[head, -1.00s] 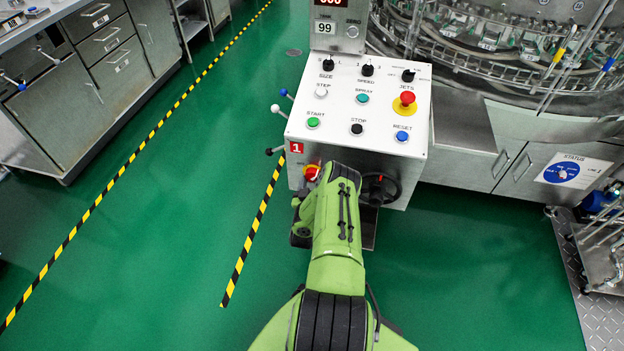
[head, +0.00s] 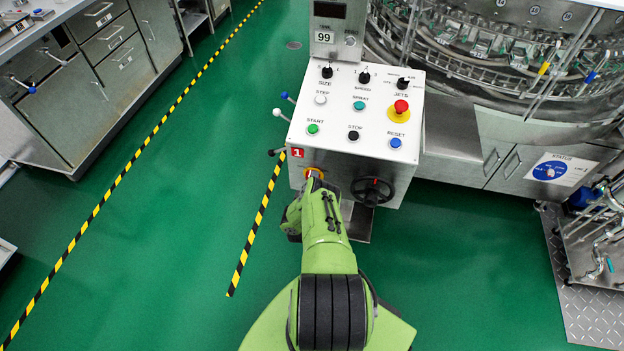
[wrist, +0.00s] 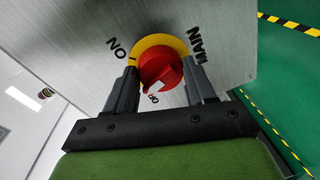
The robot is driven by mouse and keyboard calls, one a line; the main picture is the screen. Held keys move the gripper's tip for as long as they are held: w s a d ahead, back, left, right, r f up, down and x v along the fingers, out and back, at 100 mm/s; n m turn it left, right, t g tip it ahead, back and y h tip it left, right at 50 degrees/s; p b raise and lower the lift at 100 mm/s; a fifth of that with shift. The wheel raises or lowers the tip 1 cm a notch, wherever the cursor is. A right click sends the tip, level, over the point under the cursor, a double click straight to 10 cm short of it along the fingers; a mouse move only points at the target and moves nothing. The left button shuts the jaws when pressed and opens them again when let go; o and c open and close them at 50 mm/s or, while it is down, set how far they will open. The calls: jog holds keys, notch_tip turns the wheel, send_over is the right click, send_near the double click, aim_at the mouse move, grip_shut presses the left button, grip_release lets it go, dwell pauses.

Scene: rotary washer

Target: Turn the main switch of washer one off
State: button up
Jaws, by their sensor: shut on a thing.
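The main switch is a red rotary knob (wrist: 160,70) on a round yellow plate (wrist: 165,42), set in the metal front of the washer one control box. Around it are the words ON and MAIN, and a partly hidden label that seems to read OFF. A pale mark on the knob faces that lower label. My gripper (wrist: 161,78) is shut on the knob, one finger at each side. In the head view, the yellow plate (head: 314,172) shows just above my arm, which hides most of the knob. The "1" tag (head: 297,153) marks this box.
The sloped panel (head: 358,110) above carries buttons, small knobs and a red emergency stop (head: 401,107). Its display (head: 330,11) is dark. A black handwheel (head: 372,191) sits close right of my gripper.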

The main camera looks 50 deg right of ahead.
jog(key=n+p, duration=0.1)
jog(key=n, duration=0.3)
jog(key=shift+w+r, duration=0.1)
jog(key=shift+w, duration=0.05)
jog(key=shift+n+g, duration=0.4)
jog(key=o, duration=1)
jog(key=shift+o, duration=0.2)
